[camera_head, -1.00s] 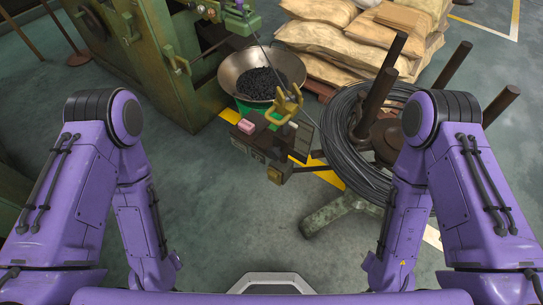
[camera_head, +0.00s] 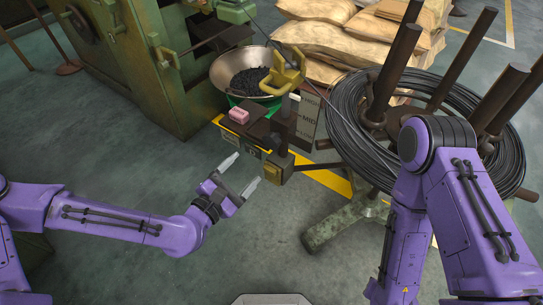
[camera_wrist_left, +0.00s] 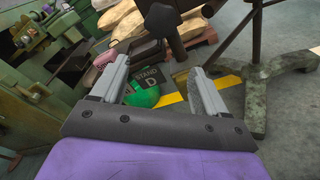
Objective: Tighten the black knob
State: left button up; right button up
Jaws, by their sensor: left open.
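In the left wrist view, the open fingers (camera_wrist_left: 154,68) show in front. A black knob-shaped part (camera_wrist_left: 162,18) on a dark stem stands beyond them, near the top middle; no finger visibly touches it. I cannot clearly pick out this knob in the head view. My right arm shows at the right, but its gripper is out of view.
A green machine (camera_head: 150,85) stands at the left. A metal bowl of dark pieces (camera_head: 248,72) sits behind the fixture. A wire coil on a spool stand (camera_head: 345,125) is at the right, with stacked sacks (camera_head: 320,45) behind. The floor in front is open.

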aim_at(270, 143)
pick_arm(q)
jog(key=w+d+n, duration=0.1)
jog(key=w+d, duration=0.1)
jog(key=w+d+r+n+h, duration=0.1)
jog(key=w+d, duration=0.2)
jog(key=w+d+r, duration=0.1)
jog(key=w+d, duration=0.1)
jog(key=w, duration=0.1)
jog(key=shift+w+d+r+n, duration=0.1)
jog(key=shift+d+r+n, duration=0.15)
jog(key=shift+n, duration=0.15)
jog(key=shift+a, duration=0.1)
jog(key=c, duration=1)
jog(key=shift+o, duration=0.2)
